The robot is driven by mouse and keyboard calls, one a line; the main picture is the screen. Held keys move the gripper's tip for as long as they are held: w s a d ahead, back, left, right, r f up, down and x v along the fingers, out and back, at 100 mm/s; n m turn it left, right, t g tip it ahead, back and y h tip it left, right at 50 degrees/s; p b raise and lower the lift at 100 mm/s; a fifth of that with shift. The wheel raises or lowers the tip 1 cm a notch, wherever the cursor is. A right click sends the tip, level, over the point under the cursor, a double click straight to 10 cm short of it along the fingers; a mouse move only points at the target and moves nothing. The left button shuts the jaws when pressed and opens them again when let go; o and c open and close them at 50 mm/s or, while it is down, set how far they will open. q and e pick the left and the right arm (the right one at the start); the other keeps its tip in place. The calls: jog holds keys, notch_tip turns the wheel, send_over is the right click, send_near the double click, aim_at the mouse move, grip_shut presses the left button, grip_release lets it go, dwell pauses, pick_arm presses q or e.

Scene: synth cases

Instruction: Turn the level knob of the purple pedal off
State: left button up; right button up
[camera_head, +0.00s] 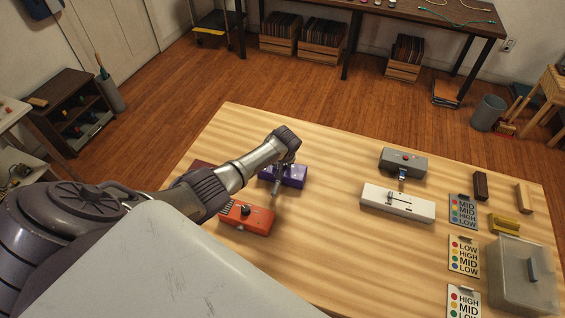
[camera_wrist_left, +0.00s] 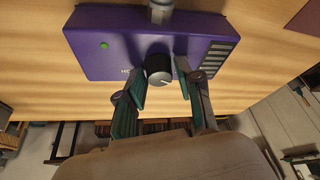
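The purple pedal (camera_head: 292,181) lies on the wooden table, partly hidden by my left arm in the head view. In the left wrist view the pedal (camera_wrist_left: 110,54) shows a dark round knob (camera_wrist_left: 159,68) with a silver top, a green light and a column of pale bars. The knob's pointer is too small to read surely. My left gripper (camera_wrist_left: 162,82) is open, with one finger on each side of the knob; I cannot tell whether either touches it. The gripper (camera_head: 286,160) is over the pedal in the head view. My right gripper is not in view.
An orange pedal (camera_head: 246,217) with a black knob is close in front of the purple one. A white slider box (camera_head: 398,203) and a grey pedal (camera_head: 403,161) stand to the right. Level cards (camera_head: 463,256) and a clear-lidded box (camera_head: 520,280) are at the right edge.

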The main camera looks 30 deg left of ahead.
pick_arm(q)
jog(key=shift+o, duration=0.8)
jog(key=shift+r, duration=0.1)
jog(key=v, duration=1.1)
jog(key=shift+s+r, duration=0.2)
jog(key=shift+r, duration=0.15)
jog(key=shift+d, duration=0.15)
